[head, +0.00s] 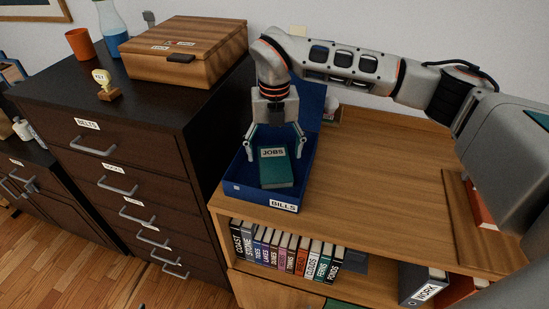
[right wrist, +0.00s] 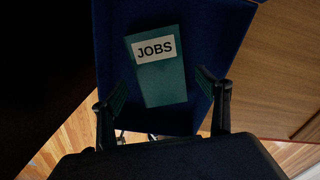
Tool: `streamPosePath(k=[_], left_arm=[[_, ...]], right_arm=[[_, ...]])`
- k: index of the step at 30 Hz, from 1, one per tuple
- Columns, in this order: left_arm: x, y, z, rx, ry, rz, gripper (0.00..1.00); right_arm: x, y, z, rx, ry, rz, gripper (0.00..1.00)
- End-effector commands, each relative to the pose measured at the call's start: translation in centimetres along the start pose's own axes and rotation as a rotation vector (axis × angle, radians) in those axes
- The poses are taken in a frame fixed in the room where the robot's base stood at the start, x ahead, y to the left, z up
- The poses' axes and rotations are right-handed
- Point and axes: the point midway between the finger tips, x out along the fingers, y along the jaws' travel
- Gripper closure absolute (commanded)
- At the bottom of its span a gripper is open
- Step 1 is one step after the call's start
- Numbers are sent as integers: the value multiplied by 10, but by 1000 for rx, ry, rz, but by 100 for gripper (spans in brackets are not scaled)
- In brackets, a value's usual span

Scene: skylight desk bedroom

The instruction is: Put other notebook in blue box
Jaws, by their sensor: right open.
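The blue box (head: 250,197) labelled BILLS stands open on the wooden shelf top, beside the dark drawer cabinet. A green notebook (head: 275,172) labelled JOBS lies inside it. In the right wrist view the notebook (right wrist: 160,85) lies within the blue walls of the box (right wrist: 222,40). My right gripper (head: 273,152) is open above the box, its fingers spread to either side of the notebook. In the right wrist view the fingers (right wrist: 165,105) are apart with nothing between them touching the notebook. My left gripper is not in view.
A wooden box (head: 185,55), a small trophy (head: 104,85), an orange cup (head: 80,44) and a blue flask (head: 113,30) stand on the dark cabinet (head: 60,80). Several labelled books (head: 290,253) line the shelf below. The wooden top (head: 375,190) right of the blue box is clear.

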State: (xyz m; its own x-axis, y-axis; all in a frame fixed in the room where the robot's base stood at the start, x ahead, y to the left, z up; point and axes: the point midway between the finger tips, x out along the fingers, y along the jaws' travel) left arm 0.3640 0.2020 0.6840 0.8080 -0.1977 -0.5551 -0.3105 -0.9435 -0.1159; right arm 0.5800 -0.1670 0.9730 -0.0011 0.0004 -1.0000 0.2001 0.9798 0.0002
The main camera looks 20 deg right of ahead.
Motion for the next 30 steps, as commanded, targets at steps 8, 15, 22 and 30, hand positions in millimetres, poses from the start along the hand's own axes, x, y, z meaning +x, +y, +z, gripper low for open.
streamPosePath(k=[8,15,22,30], left_arm=[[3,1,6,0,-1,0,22],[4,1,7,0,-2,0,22],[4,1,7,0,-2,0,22],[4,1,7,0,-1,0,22]], right_arm=[[-58,0,1,0,-5,0,25],[-87,0,0,1,-2,0,25],[-93,0,0,0,-1,0,25],[-93,0,0,0,-1,0,25]])
